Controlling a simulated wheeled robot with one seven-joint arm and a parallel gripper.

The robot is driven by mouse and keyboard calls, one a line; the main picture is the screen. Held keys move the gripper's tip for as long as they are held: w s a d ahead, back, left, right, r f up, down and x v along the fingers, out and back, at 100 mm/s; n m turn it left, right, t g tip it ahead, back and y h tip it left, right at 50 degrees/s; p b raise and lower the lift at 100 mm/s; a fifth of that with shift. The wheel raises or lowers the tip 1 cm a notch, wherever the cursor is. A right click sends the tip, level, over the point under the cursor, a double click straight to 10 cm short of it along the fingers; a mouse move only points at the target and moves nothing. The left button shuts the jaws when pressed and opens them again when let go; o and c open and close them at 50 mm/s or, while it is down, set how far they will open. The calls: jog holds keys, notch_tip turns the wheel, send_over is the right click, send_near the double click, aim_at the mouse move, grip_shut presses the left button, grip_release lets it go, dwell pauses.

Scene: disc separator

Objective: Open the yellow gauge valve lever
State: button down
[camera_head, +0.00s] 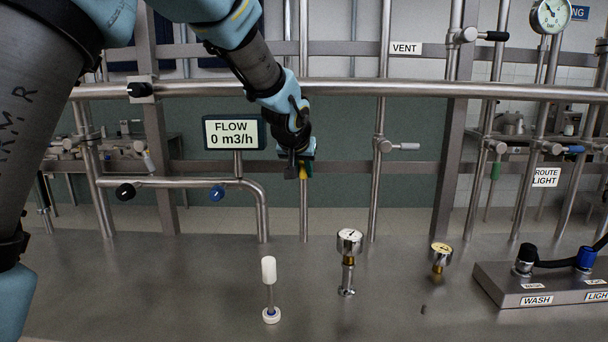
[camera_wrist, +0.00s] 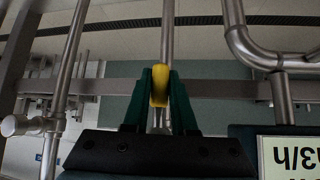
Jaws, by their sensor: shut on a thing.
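The yellow gauge valve lever (camera_head: 303,172) is mostly hidden by my gripper in the head view, with only a small yellow patch showing. In the wrist view the yellow lever (camera_wrist: 160,86) sits between the two green fingers, in front of a vertical steel pipe. My gripper (camera_head: 304,172) is shut on it, and the fingers (camera_wrist: 160,88) touch it on both sides. The valve body behind the lever is hidden, so I cannot tell the valve's exact setting.
A flow display (camera_head: 234,133) reading 0 m3/h stands left of my gripper. A horizontal steel pipe (camera_head: 345,88) runs close by my wrist. A grey-handled valve (camera_head: 404,146) is to the right.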

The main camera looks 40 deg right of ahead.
jog(key=c, duration=0.7)
grip_release()
jog(key=shift+c, duration=0.2)
jog(key=b+v, duration=0.2)
jog(key=v, duration=0.8)
jog(key=shift+s+a+r, duration=0.15)
jog(key=shift+a+r, duration=0.05)
jog(key=shift+r, duration=0.1)
